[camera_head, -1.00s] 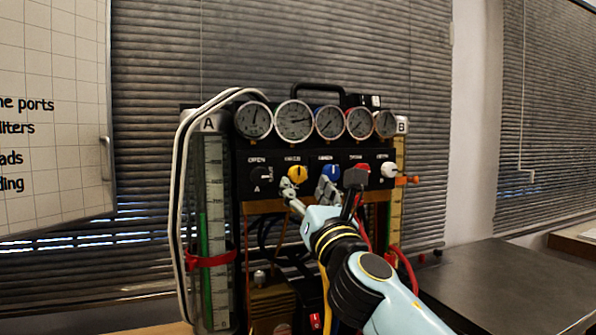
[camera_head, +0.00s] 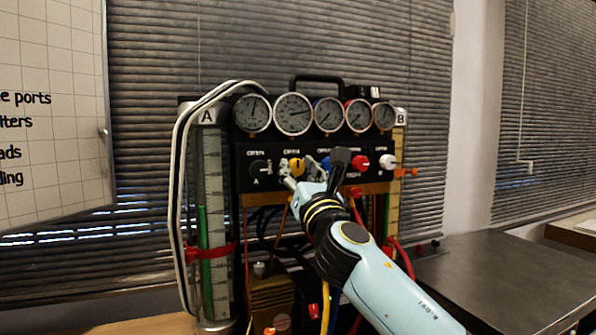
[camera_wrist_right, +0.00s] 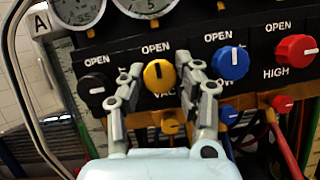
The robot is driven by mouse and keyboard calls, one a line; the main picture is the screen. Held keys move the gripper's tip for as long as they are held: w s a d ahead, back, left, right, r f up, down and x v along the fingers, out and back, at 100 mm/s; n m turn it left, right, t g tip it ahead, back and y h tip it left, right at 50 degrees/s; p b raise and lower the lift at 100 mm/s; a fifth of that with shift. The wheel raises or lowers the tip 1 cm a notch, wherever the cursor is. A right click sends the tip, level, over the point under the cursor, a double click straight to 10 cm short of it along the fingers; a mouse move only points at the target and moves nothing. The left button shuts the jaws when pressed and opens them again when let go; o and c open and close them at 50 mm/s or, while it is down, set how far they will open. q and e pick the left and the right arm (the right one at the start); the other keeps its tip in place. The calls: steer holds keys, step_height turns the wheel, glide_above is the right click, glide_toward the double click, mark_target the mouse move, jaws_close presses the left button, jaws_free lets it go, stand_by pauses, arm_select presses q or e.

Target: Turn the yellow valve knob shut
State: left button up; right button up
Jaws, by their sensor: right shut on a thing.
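The yellow valve knob (camera_head: 297,166) is on the black panel, second from the left in the row of knobs. My left gripper is in neither current view.
A black knob (camera_wrist_right: 95,90) is left of the yellow one; a blue knob (camera_wrist_right: 230,62) and a red knob (camera_wrist_right: 296,50) are to its right. A white knob (camera_head: 388,162) ends the row. Gauges (camera_head: 293,114) sit above; hoses hang below.

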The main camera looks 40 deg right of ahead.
jaws_close()
steer(key=shift+m+h, duration=0.3)
steer(key=shift+m, duration=0.2)
steer(key=m+g+h, duration=0.1)
steer(key=m, duration=0.1)
steer(key=m+h, duration=0.1)
steer(key=m, duration=0.2)
steer(key=shift+a+g, duration=0.1)
steer(key=shift+g, duration=0.3)
steer(key=m+g+h, duration=0.1)
steer(key=m, duration=0.2)
steer(key=m+g, duration=0.1)
steer(key=m, duration=0.2)
steer(key=shift+r+h+p, duration=0.15)
steer(key=shift+h+p, duration=0.2)
steer(key=shift+h, duration=0.05)
steer(key=m+g+p, duration=0.2)
steer(key=m, duration=0.3)
steer(key=shift+r, duration=0.1)
steer(key=m+g+p, duration=0.1)
steer(key=m+p, duration=0.1)
steer(key=m, duration=0.1)
steer(key=shift+y, duration=0.3)
steer(key=shift+m+g+p, duration=0.3)
steer(key=shift+m+p, duration=0.05)
steer(key=shift+m, duration=0.35)
